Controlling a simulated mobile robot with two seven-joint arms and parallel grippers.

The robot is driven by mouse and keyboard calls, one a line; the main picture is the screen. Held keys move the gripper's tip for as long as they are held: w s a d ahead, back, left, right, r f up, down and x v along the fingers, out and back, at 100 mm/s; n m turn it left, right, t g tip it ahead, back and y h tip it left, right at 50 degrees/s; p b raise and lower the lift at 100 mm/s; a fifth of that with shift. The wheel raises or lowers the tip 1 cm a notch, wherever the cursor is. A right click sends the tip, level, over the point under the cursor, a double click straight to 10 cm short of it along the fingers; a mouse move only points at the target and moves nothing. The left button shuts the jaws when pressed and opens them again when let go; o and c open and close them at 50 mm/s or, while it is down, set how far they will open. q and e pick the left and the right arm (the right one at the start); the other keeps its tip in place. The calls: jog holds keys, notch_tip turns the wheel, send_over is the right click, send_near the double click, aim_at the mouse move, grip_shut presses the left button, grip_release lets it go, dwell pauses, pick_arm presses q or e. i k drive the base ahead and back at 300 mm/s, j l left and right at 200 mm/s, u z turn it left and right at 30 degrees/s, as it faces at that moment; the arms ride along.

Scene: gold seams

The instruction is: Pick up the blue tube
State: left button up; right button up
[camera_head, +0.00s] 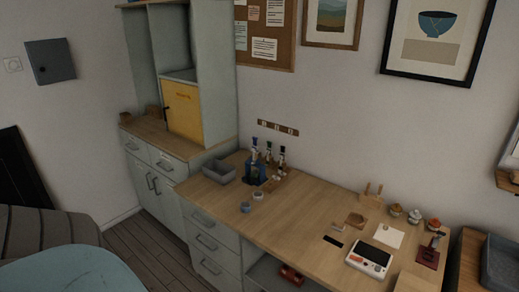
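Several slim upright tubes with coloured tops stand in a cluster near the back left of the wooden desk. A dark blue holder (256,174) stands at the front left of the cluster and partly hides the tubes' lower parts. Neither of my grippers is in view.
The wooden desk (290,217) has a clear middle. A grey open bin (220,172) stands left of the tubes; two small round containers, one of them blue-grey (245,208), stand in front. A white device (369,258) and small jars are at the right. A striped grey seat (45,230) is lower left.

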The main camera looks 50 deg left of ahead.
aim_at(255, 148)
jog(key=i+j, duration=0.1)
jog(key=j, duration=1.6)
jog(key=i+j, duration=0.15)
jog(key=j, duration=1.6)
jog(key=i+j, duration=0.15)
jog(key=j, duration=0.7)
